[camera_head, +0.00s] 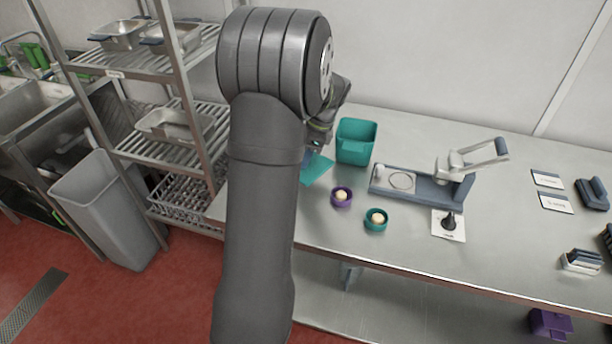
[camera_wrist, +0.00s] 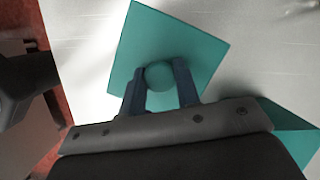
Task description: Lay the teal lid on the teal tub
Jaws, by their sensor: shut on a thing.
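The teal tub (camera_head: 356,142) stands upright on the steel table, its top open in the head view. Part of it shows at the lower right of the wrist view (camera_wrist: 293,130). The teal lid (camera_head: 317,169) is a flat square with a round knob in its middle. It is left of the tub and apart from it, partly hidden by my arm. In the wrist view, my gripper (camera_wrist: 160,82) is shut on the knob of the lid (camera_wrist: 165,38). I cannot tell whether the lid touches the table.
A purple cup (camera_head: 341,197) and a teal cup (camera_head: 376,220), each with a pale ball, stand in front. A press (camera_head: 425,186) stands right of the tub. A wire shelf (camera_head: 165,150) is on the left. The table's front edge (camera_head: 420,267) is clear.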

